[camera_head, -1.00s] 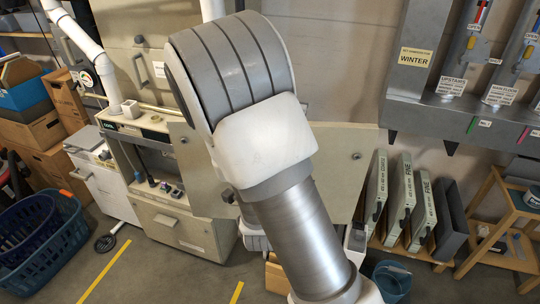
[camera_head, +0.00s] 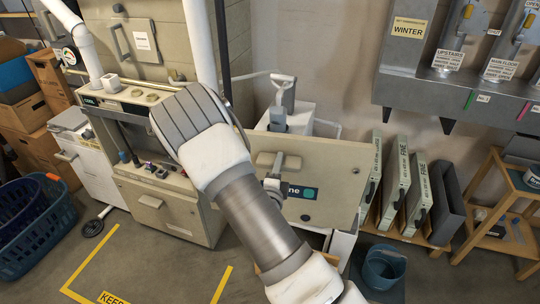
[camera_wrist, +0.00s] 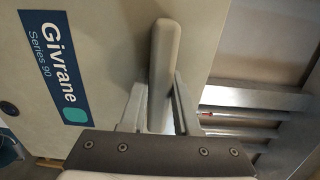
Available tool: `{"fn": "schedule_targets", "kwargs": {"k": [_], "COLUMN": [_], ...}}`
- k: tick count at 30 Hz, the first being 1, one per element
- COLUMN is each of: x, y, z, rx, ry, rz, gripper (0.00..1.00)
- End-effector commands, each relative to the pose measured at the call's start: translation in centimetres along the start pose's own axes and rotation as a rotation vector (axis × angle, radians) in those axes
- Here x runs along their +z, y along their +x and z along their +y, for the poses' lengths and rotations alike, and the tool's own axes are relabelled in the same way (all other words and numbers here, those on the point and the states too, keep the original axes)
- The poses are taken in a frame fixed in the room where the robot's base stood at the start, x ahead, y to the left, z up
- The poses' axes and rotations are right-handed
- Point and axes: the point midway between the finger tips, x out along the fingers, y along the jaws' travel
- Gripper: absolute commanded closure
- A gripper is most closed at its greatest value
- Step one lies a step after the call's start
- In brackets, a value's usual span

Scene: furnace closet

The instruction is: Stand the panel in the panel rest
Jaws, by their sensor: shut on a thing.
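The panel (camera_head: 335,165) is a flat beige sheet with a dark "Givrane" label and a bar handle. It is held up in front of the wall, between the furnace and the filters. My gripper (camera_head: 276,178) is shut on the handle, partly hidden behind my arm. In the wrist view, the fingers (camera_wrist: 160,112) sit on both sides of the handle (camera_wrist: 164,55), and the panel face (camera_wrist: 105,60) with its label fills the left. I cannot pick out the panel rest with certainty; it may be hidden behind the panel or my arm.
The furnace (camera_head: 165,205) stands left. Several filters (camera_head: 395,185) stand upright close to the panel's right edge, with a wooden stand (camera_head: 500,215) beyond. A blue bucket (camera_head: 383,268) is on the floor below. Baskets (camera_head: 35,225) are at left. Yellow tape (camera_head: 88,262) marks clear floor.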

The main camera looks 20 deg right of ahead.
Motion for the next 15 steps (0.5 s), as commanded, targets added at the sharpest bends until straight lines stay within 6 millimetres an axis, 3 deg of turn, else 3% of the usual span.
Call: {"fn": "schedule_targets", "kwargs": {"k": [1, 3, 15], "x": [-0.5, -1.1, -5.0], "y": [0.6, 1.1, 3.4], "z": [2.6, 5.1, 18.3], "rx": [-0.006, -0.007, -0.017], "ry": [-0.004, -0.004, -0.003], "rz": [0.013, 0.028, 0.101], "gripper": [1.0, 1.0, 1.0]}}
